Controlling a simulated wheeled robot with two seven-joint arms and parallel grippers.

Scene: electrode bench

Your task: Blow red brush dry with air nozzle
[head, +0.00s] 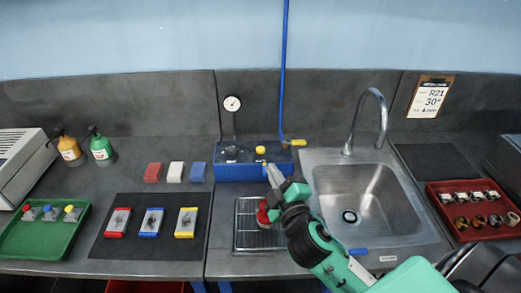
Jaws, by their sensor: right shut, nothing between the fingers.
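A round red thing (263,213), which looks like the red brush, sits on the wire drying rack (246,238) left of the sink. My right gripper and wrist hide part of it. The air nozzle appears to be the yellow piece (298,142) at the lower end of the blue hose (284,70), by the right end of the blue box (228,172). My right gripper (272,174) is shut and empty, just in front of the blue box and beyond the red brush, with its fingers pointing away from me. My left gripper is out of view.
The sink (365,195) with its tall faucet (375,105) lies to the right. A red tray (440,208) of small parts is at far right. A dark mat (135,248) with several framed pieces and a green tray (35,250) are left. Spray bottles (102,150) stand behind.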

